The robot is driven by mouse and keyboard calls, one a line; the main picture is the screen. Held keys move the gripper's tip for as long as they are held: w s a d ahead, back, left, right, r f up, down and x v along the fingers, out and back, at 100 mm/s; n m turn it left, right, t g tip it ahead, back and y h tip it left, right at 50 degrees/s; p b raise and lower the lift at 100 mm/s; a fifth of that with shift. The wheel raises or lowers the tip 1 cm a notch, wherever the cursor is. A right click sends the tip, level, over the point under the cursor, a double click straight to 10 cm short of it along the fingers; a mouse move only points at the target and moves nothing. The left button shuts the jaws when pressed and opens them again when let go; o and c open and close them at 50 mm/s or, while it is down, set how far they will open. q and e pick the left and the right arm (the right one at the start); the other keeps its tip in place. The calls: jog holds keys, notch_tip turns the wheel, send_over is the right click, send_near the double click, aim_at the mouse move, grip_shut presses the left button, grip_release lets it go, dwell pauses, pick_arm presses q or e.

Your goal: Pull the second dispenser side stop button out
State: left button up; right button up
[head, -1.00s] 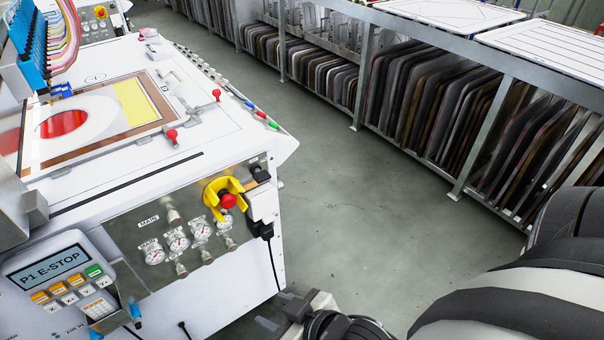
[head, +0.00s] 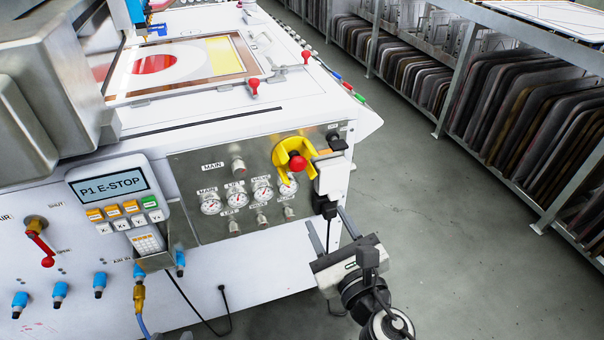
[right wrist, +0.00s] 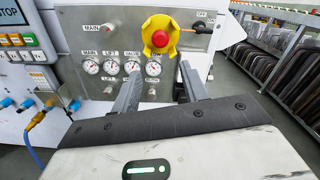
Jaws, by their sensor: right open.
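A red mushroom stop button (head: 297,163) with a yellow guard around it sits at the upper right of the machine's steel control panel (head: 200,170). It also shows in the right wrist view (right wrist: 160,38), above the gap between my fingers. The display (head: 112,184) reads "P1 E-STOP". My right gripper (head: 328,218) is open and empty. In the head view it is below and right of the button, near the machine's front right corner. Its fingers (right wrist: 160,75) point toward the panel, apart from the button. My left gripper is not in view.
A white switch box (head: 331,175) with a dark plug and cable is right of the button. Several gauges (head: 236,197) and small knobs are left of it. A red-handled valve (head: 40,245) is at far left. Racks of screens (head: 510,110) stand beyond clear floor.

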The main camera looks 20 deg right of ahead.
aim_at(299, 167)
jog(key=w, duration=0.7)
jog(key=w+p, duration=0.1)
jog(key=w, duration=0.6)
jog(key=shift+w+a+p, duration=0.2)
jog(key=shift+w+p, duration=0.1)
jog(key=shift+w, duration=0.05)
jog(key=shift+c, duration=0.3)
